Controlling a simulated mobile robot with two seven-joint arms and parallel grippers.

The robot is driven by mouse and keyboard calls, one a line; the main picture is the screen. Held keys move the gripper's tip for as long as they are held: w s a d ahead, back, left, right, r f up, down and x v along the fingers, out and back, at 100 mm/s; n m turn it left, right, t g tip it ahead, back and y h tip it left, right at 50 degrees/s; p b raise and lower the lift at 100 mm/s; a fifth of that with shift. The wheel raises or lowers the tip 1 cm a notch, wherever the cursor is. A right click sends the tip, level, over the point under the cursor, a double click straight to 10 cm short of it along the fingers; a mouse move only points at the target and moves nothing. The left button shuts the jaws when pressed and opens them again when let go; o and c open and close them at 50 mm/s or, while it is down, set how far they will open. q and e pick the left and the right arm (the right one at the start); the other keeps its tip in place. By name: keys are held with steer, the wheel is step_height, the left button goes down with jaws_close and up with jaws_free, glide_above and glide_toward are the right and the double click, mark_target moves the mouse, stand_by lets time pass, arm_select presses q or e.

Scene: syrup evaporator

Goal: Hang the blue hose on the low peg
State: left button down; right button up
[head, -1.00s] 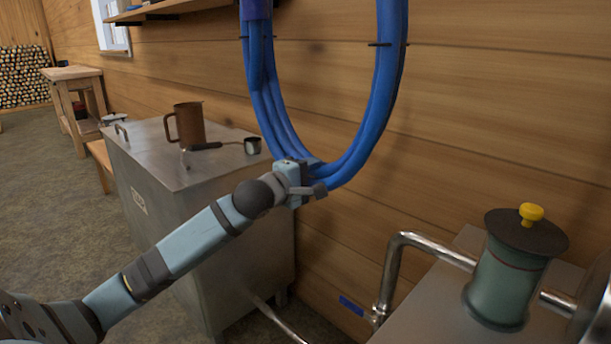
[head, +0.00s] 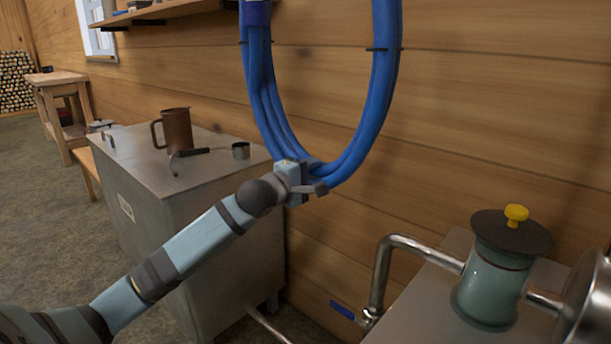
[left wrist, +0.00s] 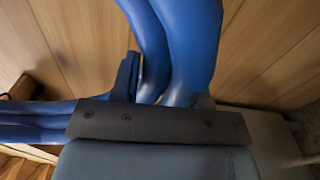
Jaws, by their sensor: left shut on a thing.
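The blue hose (head: 377,101) is a coil of several strands in a tall loop, tied with dark bands, in front of the plank wall. Its top runs out of the head view. My left gripper (head: 308,181) is shut on the bottom of the loop. In the left wrist view the hose strands (left wrist: 183,45) pass between the fingers of the left gripper (left wrist: 165,92). The low peg is not seen in either view. My right gripper is not in view.
A metal cabinet (head: 160,200) at left carries a brown mug (head: 176,129) and a ladle (head: 205,152). At lower right stand a green canister (head: 490,285) with a yellow knob and a metal pipe (head: 382,270). A shelf (head: 160,14) is on the wall.

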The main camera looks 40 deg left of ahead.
arm_select(q)
steer(key=w+d, duration=0.1)
steer(key=w, duration=1.1)
stand_by(0.8)
stand_by(0.6)
steer(key=f, duration=0.1)
steer(key=w+f, duration=0.1)
steer(key=shift+w+f, duration=0.1)
steer(key=shift+f, duration=0.2)
stand_by(0.5)
steer(key=c, duration=0.5)
jaws_free()
steer(key=shift+c, duration=0.2)
steer(key=shift+o, duration=1.3)
steer(key=shift+f, duration=0.2)
